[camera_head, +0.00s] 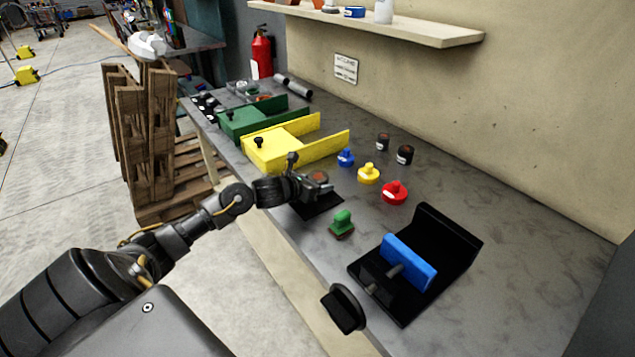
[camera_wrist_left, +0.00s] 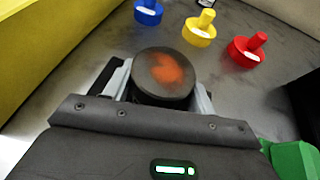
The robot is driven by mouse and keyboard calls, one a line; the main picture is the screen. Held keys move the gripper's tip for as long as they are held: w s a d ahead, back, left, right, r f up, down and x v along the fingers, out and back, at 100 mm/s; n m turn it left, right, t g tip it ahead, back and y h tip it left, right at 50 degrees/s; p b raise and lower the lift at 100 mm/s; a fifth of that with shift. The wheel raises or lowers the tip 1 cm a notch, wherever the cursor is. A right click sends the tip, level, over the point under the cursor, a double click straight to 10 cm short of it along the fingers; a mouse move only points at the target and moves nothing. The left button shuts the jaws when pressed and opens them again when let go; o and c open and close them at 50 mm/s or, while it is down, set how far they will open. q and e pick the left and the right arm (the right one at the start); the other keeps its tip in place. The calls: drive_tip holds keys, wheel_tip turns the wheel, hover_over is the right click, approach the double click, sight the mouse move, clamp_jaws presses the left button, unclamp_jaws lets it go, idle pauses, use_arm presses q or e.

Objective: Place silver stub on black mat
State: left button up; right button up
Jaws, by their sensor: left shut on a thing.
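My left gripper (camera_head: 318,182) is shut on a short round stub (camera_wrist_left: 163,76). The stub looks dark grey, with a rusty orange patch on its flat top, and stands upright between the fingers. In the head view, the held stub (camera_head: 319,177) is over or close to the black mat (camera_head: 322,206), which lies flat near the bench's front edge. The gripper hides part of the mat. I cannot tell whether the stub touches it. My right gripper is not in view.
A green-handled stamp-like piece (camera_head: 342,224) stands right of the mat. Blue (camera_head: 345,157), yellow (camera_head: 368,173) and red (camera_head: 394,192) knobbed pieces stand behind. A yellow channel fixture (camera_head: 270,150) is to the left, a black fixture with a blue plate (camera_head: 410,263) to the right.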

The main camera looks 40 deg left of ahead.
use_arm(q)
drive_tip(key=shift+w, duration=0.1)
drive_tip(key=o, duration=1.6)
drive_tip(key=shift+f, duration=0.1)
drive_tip(key=shift+s, duration=0.45)
drive_tip(key=b+v, duration=0.1)
drive_tip(key=v, duration=0.8)
drive_tip(key=shift+s+a+r+b, duration=0.15)
drive_tip(key=shift+s+r+b, duration=0.05)
drive_tip(key=shift+s+b, duration=0.1)
drive_tip(key=shift+v, duration=0.85)
drive_tip(key=shift+r, duration=0.1)
